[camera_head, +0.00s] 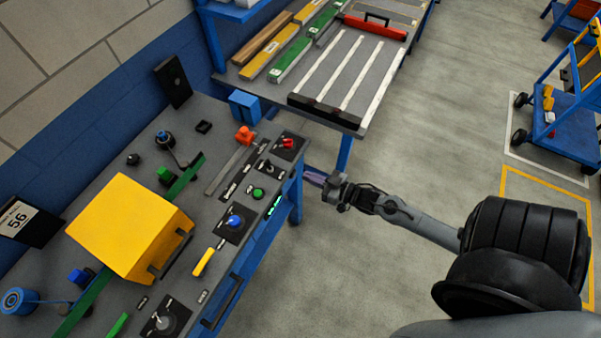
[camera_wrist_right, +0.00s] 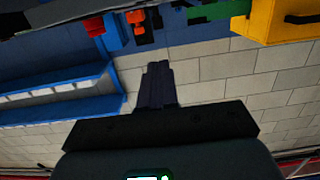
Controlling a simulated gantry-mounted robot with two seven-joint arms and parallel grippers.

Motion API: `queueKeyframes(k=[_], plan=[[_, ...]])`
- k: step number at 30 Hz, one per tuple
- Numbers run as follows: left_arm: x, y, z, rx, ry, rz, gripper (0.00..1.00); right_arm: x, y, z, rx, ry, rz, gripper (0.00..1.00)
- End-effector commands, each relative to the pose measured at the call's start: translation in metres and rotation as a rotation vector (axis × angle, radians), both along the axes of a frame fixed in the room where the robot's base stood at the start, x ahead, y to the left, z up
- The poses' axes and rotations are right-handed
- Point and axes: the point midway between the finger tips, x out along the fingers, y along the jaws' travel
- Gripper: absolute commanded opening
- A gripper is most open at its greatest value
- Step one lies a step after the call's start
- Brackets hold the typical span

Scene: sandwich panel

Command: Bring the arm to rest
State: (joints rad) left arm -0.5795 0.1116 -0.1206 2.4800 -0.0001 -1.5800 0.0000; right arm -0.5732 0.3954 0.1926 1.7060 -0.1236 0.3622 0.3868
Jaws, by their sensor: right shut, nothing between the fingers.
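My right gripper (camera_head: 318,178) is shut and empty in the head view. Its arm comes in from the lower right, and the fingertips are close to the right edge of the grey panel bench (camera_head: 205,180). I cannot tell whether they touch it. In the right wrist view the closed fingers (camera_wrist_right: 157,85) point toward the bench and the wall, with nothing between them. My left gripper is in neither view.
The bench carries a yellow box (camera_head: 125,225), a red knob (camera_head: 288,143), a blue knob (camera_head: 235,221) and a yellow handle (camera_head: 204,262). A second table (camera_head: 330,75) stands behind. Floor (camera_head: 420,130) right of the benches is open, with a blue cart (camera_head: 565,125) beyond.

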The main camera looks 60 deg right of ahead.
Motion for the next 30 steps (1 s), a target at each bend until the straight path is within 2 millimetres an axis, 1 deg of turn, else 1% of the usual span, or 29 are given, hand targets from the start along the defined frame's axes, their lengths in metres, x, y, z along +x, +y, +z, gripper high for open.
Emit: queueKeyframes(k=[1,6,19,22,24,26,29,30], plan=[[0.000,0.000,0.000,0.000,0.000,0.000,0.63,-0.004,0.000,0.001,0.000,0.001,0.000,0.00],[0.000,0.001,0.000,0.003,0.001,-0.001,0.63,-0.010,-0.001,0.003,0.000,0.000,0.000,0.00],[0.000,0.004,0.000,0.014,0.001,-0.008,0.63,-0.010,-0.001,0.003,0.000,-0.001,0.000,0.00],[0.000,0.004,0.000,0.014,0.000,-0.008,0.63,-0.011,0.002,0.001,0.011,-0.002,-0.005,0.00],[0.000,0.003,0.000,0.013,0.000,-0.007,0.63,-0.010,0.013,0.001,0.032,-0.007,-0.001,0.00],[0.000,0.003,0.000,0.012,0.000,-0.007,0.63,-0.008,0.027,0.008,0.054,-0.024,0.008,0.00],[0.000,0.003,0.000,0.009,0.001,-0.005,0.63,0.000,0.061,0.025,0.098,-0.049,0.024,0.00],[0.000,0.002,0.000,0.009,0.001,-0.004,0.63,0.005,0.079,0.033,0.115,-0.036,0.022,0.00]])
